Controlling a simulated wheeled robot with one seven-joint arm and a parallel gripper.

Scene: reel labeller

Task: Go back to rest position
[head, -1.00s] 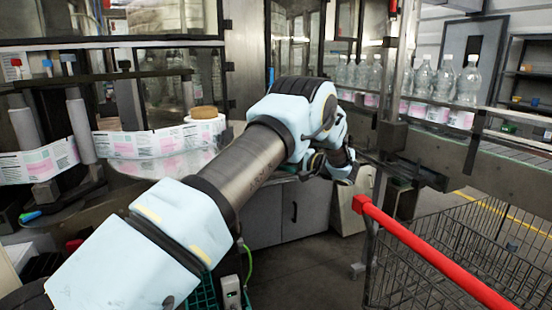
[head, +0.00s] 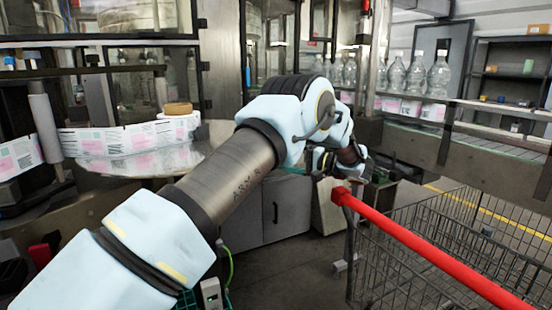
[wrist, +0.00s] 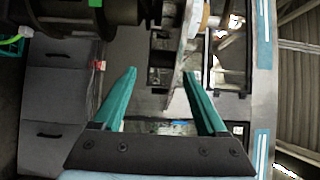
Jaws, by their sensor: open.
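My gripper (wrist: 160,85) shows in the wrist view with its two teal fingers spread apart and nothing between them. Beyond the fingers are the labeller's metal parts and a thin pale disc edge (wrist: 184,45). In the head view my arm reaches forward from the lower left and bends down at the centre. The gripper's fingers are hidden there behind the arm's end. The label reel (head: 130,142), with white and pink labels and a tan core, lies on the round metal plate (head: 212,135) of the labeller at the left.
A wire cart (head: 450,225) with a red handle (head: 425,245) stands at the right, close to my arm's end. Clear bottles (head: 415,75) stand on the conveyor (head: 470,130) behind it. Grey cabinets (head: 288,208) are below the arm. Some floor (head: 300,262) is clear in front of them.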

